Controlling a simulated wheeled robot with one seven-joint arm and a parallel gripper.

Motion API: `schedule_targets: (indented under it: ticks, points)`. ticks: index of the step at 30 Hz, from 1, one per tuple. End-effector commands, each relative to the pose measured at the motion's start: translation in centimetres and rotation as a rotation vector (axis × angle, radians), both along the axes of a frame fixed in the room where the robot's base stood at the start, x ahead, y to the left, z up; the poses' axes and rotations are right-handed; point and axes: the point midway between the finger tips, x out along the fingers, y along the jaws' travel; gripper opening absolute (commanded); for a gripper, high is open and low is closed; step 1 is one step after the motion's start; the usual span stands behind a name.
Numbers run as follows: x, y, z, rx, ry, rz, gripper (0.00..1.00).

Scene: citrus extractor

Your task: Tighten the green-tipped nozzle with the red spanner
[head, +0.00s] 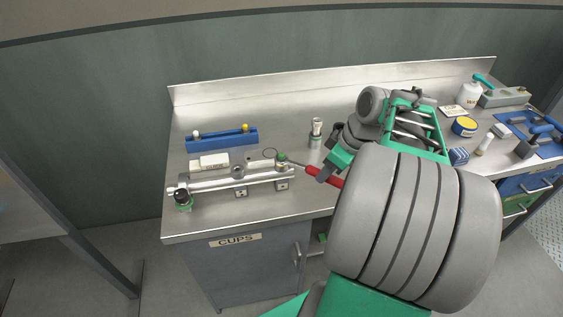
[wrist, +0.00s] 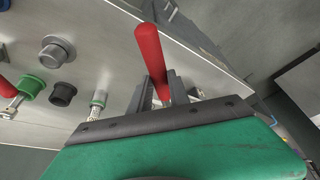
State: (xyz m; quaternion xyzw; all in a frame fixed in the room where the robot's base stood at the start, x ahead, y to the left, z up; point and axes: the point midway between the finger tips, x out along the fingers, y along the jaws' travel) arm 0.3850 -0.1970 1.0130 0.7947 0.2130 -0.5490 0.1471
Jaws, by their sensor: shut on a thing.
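The red spanner (head: 313,170) is in my gripper (head: 324,174), with its red handle between the fingers. In the head view its thin metal shaft points left to the green tip (head: 282,156) at the right end of the silver bar assembly (head: 222,181). I cannot tell whether the spanner head is seated on the nozzle or only beside it. In the wrist view the red handle (wrist: 150,52) stands between the fingers of my gripper (wrist: 162,88); the working end is hidden.
A blue rack (head: 222,139) with white and yellow knobs and a white block (head: 214,161) stand behind the bar. A small metal cylinder (head: 316,133) stands right of it. A blue-yellow tin (head: 464,126) and white bottle (head: 469,94) are at right. The bench's front left is clear.

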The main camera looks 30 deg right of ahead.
Motion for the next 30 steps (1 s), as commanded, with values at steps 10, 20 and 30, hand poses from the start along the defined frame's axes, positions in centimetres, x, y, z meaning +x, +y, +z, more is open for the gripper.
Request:
schedule_targets:
  ticks: [10,20,30]
  points:
    - [-0.3,0.7,0.1,-0.001,-0.004,-0.05,0.0]
    - [-0.5,1.2,0.1,-0.002,-0.003,-0.099,0.0]
    - [-0.8,1.7,0.1,-0.001,-0.004,-0.135,0.0]
